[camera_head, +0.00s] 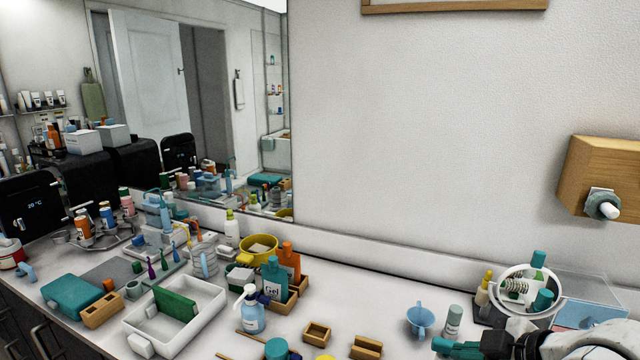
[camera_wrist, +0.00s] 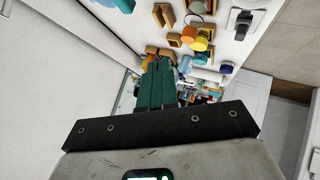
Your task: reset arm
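My gripper (camera_head: 458,348) is at the lower right of the head view, low over the front of the white counter (camera_head: 390,345). Its teal fingers point left. In the wrist view the gripper's teal fingers (camera_wrist: 157,84) lie side by side with no clear gap, and nothing shows between them. My arm runs off the lower right corner of the head view.
Near my gripper are a light blue cup (camera_head: 420,319), a grey-green bottle (camera_head: 453,321), a round white-rimmed mirror (camera_head: 528,288) and a small wooden block (camera_head: 366,348). A soap pump bottle (camera_head: 251,312) and white tray (camera_head: 178,325) stand further left. A wall (camera_head: 420,130) rises behind.

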